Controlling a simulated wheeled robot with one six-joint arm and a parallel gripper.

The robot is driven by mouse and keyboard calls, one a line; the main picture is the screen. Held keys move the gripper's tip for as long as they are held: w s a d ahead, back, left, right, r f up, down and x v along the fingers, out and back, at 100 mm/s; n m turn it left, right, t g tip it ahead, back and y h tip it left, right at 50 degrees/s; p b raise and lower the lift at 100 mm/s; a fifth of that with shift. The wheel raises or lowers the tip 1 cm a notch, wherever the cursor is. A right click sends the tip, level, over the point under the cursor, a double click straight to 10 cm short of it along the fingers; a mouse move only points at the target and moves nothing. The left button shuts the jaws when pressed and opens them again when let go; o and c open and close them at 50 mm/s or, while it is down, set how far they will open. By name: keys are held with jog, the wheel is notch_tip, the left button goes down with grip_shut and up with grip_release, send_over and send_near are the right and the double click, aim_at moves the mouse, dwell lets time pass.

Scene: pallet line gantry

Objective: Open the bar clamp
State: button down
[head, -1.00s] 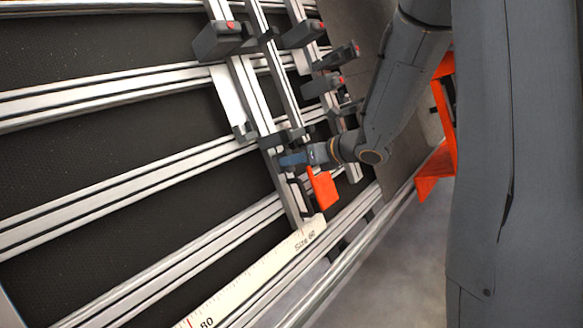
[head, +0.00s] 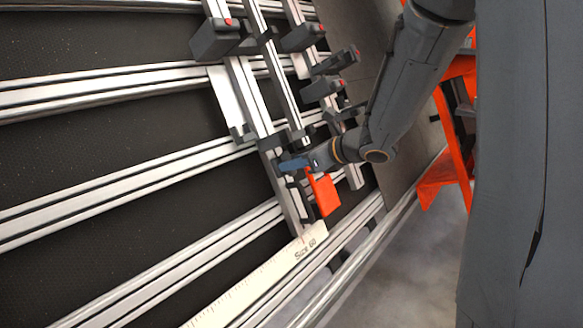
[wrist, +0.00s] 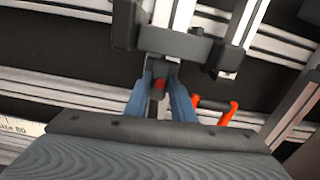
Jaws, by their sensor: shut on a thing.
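The bar clamp is a long aluminium bar (head: 249,92) with dark grey jaw blocks (head: 220,40) and red-tipped parts. In the wrist view, a dark clamp block (wrist: 175,45) crosses the bar, with a grey handle with a red mark (wrist: 158,86) coming from it. My gripper (wrist: 161,78) has its two blue fingers on either side of this handle, shut on it. In the head view, my gripper (head: 290,163) is at the lower part of the bar. The contact there is too small to see clearly.
An orange part (head: 323,193) is close beside my gripper. A ruler strip marked "Size 60" (head: 270,280) lies along the lower right edge. Several similar bars and blocks stand to the upper right. An orange frame (head: 455,130) stands at the right, behind my arm.

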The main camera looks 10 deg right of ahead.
jog(key=c, duration=1.6)
grip_release()
jog(key=shift+c, duration=0.2)
jog(key=p+v, duration=0.3)
jog(key=v, duration=0.6)
jog(key=shift+p, duration=0.3)
